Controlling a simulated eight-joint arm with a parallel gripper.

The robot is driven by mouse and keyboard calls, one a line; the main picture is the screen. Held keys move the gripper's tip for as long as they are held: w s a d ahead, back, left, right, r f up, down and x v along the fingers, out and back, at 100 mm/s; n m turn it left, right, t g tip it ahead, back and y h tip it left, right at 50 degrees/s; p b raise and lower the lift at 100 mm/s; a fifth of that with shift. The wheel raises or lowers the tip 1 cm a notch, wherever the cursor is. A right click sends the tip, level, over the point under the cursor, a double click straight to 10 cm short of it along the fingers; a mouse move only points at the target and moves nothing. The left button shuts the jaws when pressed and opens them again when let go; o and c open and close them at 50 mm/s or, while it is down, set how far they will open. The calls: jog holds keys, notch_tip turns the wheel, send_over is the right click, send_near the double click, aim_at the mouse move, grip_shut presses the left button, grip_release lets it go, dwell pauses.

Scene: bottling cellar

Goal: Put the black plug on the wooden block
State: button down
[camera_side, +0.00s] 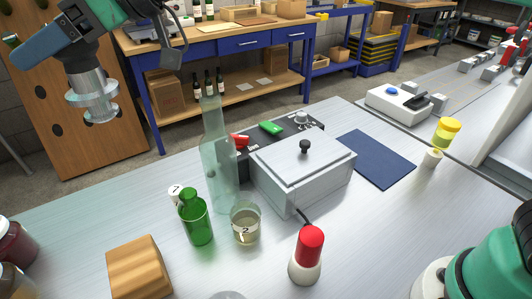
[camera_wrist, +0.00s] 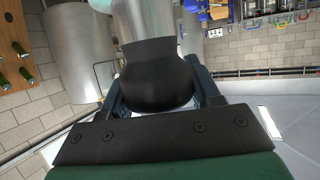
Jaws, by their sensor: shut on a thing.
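The wooden block (camera_side: 139,268), pale brown with darker stripes, sits on the grey bench at the front left in the side view. Its top is bare. In the wrist view my gripper (camera_wrist: 157,92) is shut on a rounded black thing, which I take for the black plug (camera_wrist: 155,75). Dark blue fingers press it from both sides. A pale grey cylindrical part shows right above it; I cannot tell whether it belongs to it. I cannot make out my gripper or the held plug in the side view, so its distance from the block cannot be told.
Right of the block stand a green bottle (camera_side: 196,218), a tall clear bottle (camera_side: 217,160), a glass (camera_side: 245,226) and a red-capped bottle (camera_side: 307,256). Behind them is a grey lidded box (camera_side: 304,168) with a black knob. Dark jars (camera_side: 14,243) stand at the left edge. A blue mat (camera_side: 376,158) lies empty.

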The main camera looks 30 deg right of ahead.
jog(key=s+a+n+g, duration=0.2)
jog(key=s+a, duration=0.3)
jog(key=s, duration=0.1)
jog(key=shift+y, duration=0.3)
notch_tip(320, 180, down, 19)
jog(key=shift+w+d+f, duration=0.1)
jog(key=shift+w+f, duration=0.05)
jog(key=shift+f, duration=0.05)
jog(key=shift+c, duration=1)
grip_release()
jog(key=shift+f, duration=0.1)
